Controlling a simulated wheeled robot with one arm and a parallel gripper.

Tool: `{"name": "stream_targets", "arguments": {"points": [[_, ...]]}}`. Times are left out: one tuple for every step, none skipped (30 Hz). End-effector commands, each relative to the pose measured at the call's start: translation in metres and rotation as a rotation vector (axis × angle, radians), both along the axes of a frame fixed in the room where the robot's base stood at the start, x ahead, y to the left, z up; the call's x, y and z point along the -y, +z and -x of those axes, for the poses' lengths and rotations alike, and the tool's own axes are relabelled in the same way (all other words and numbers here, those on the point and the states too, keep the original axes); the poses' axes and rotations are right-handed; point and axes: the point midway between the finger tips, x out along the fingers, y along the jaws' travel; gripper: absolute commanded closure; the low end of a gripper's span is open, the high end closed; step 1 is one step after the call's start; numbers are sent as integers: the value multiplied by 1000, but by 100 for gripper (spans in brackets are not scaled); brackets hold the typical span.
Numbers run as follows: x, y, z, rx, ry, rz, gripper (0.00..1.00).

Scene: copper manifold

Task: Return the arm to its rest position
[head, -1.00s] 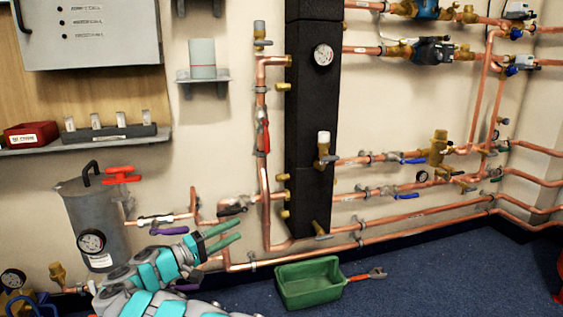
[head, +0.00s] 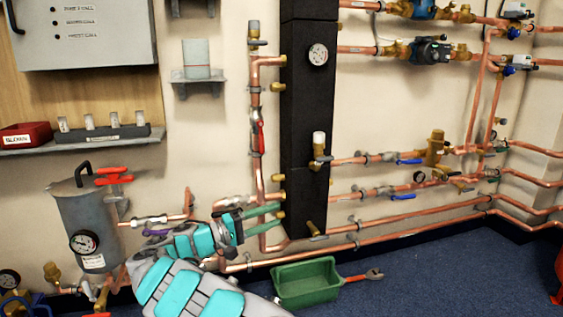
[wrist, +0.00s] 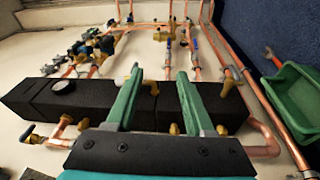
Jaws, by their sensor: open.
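My gripper (head: 262,218) is in the lower middle of the head view, in front of the copper pipes just left of the tall black manifold column (head: 306,130). Its two green fingers are apart with nothing between them. In the wrist view my gripper (wrist: 157,100) shows both fingers pointing toward the black column (wrist: 100,98), which lies across the picture. My arm comes up from the bottom of the head view. Whether the fingers touch any pipe I cannot tell.
A green tub (head: 306,283) and a red-handled wrench (head: 362,276) are on the blue floor. A grey canister (head: 90,222) with a gauge stands left of my arm. Copper pipes (head: 400,216) with valves run along the wall.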

Motion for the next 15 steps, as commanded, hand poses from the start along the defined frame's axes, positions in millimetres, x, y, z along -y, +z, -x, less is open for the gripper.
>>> {"name": "stream_targets", "arguments": {"points": [[17, 9, 2, -6, -31, -2, 47], [27, 13, 3, -14, -50, -3, 47], [43, 17, 5, -28, -79, -9, 47], [56, 22, 8, -35, -102, -16, 47], [68, 27, 11, -43, -124, -24, 47], [84, 32, 16, -56, -154, -33, 47], [97, 35, 20, -68, -180, -43, 47], [110, 38, 24, -77, -202, -53, 47], [125, 43, 31, -88, -230, -70, 47], [136, 46, 36, -97, -251, -82, 47], [148, 47, 42, -109, -273, -97, 47], [163, 50, 50, -123, -300, -116, 47], [173, 52, 56, -131, -318, -133, 47], [183, 54, 63, -140, -336, -150, 47], [198, 54, 72, -155, -363, -175, 47]]}}
